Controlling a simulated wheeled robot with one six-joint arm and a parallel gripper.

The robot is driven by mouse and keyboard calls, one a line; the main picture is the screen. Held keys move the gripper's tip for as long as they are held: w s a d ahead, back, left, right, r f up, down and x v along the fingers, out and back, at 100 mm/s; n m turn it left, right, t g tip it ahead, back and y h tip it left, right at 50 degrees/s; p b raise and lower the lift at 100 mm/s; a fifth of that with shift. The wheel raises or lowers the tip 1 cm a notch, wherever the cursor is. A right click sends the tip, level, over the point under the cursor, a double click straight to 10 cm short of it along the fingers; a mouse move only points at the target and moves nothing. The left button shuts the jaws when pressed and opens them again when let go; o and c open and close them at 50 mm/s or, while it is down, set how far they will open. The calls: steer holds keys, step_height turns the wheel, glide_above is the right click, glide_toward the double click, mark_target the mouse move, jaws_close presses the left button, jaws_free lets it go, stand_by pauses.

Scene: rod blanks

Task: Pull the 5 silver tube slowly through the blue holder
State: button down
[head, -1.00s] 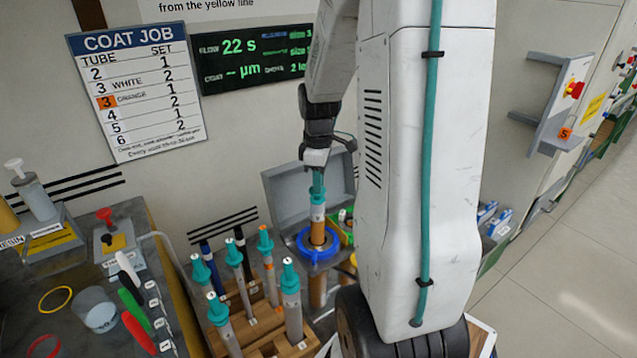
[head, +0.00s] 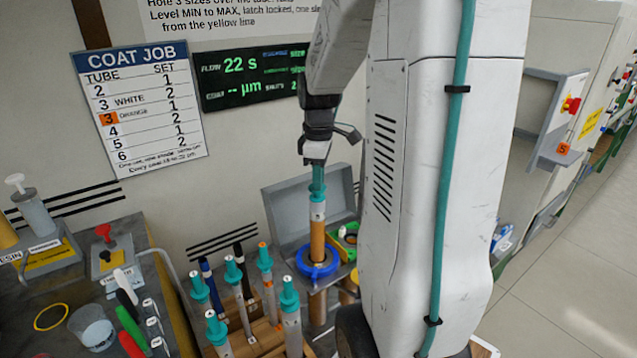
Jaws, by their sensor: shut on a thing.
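My gripper (head: 317,160) points down, shut on the teal cap at the top of a tube (head: 317,232). The tube stands upright through the blue ring-shaped holder (head: 331,267). Its upper part is silver with a small label. Below that, a longer copper-brown stretch shows above the ring, and more brown shows below it. The ring sits in front of a grey open-lidded box (head: 293,226). Several other silver tubes with teal caps, one of them at the front (head: 291,325), stand in a wooden rack (head: 266,335).
A job board (head: 138,108) and a dark display reading 22 s (head: 232,80) are on the wall. A grey bench (head: 165,270) at left holds a clear cup (head: 92,328) and several coloured-handled tools. My arm hides the area right of the holder.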

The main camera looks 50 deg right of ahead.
steer(key=shift+r, duration=2.1)
step_height(320, 180, up, 10)
stand_by(0.4)
steer(key=shift+r, duration=0.1)
steer(key=shift+r, duration=1.7)
